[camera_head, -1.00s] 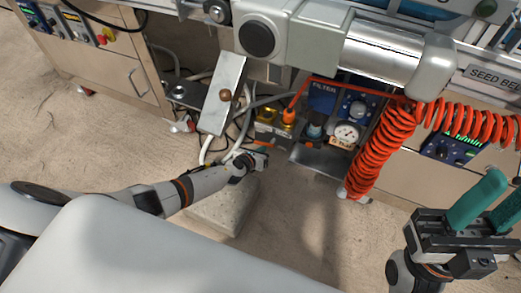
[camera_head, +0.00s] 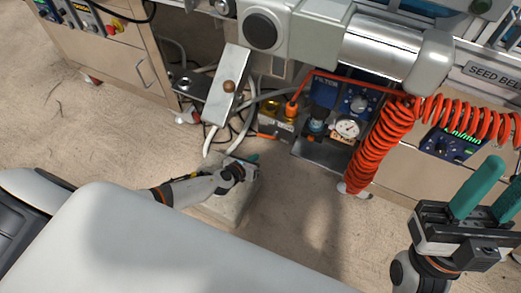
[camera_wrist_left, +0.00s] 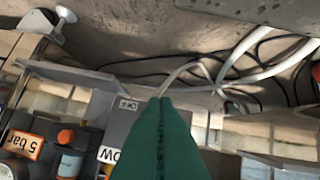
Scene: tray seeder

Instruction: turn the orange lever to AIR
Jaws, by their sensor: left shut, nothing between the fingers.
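The orange lever (camera_head: 267,136) is a short, slim bar low on the brass valve block (camera_head: 270,110) under the machine, roughly level in the head view. Its pointer and the AIR marking cannot be read there. My left gripper (camera_head: 252,158) is just below and left of the lever, apart from it, with a teal fingertip showing. In the left wrist view its teal fingers (camera_wrist_left: 160,115) are shut together and empty, in front of a grey box with partly hidden lettering. I cannot make out the lever in that view. My right gripper (camera_head: 488,198) is open and empty at lower right.
A metal plate with a brown knob (camera_head: 228,87) stands left of the valve. White hoses (camera_head: 213,140) hang beside it. A pressure gauge (camera_head: 347,128) and a coiled red hose (camera_head: 385,140) are to the right. A pale block (camera_head: 228,207) lies on the floor under my left gripper.

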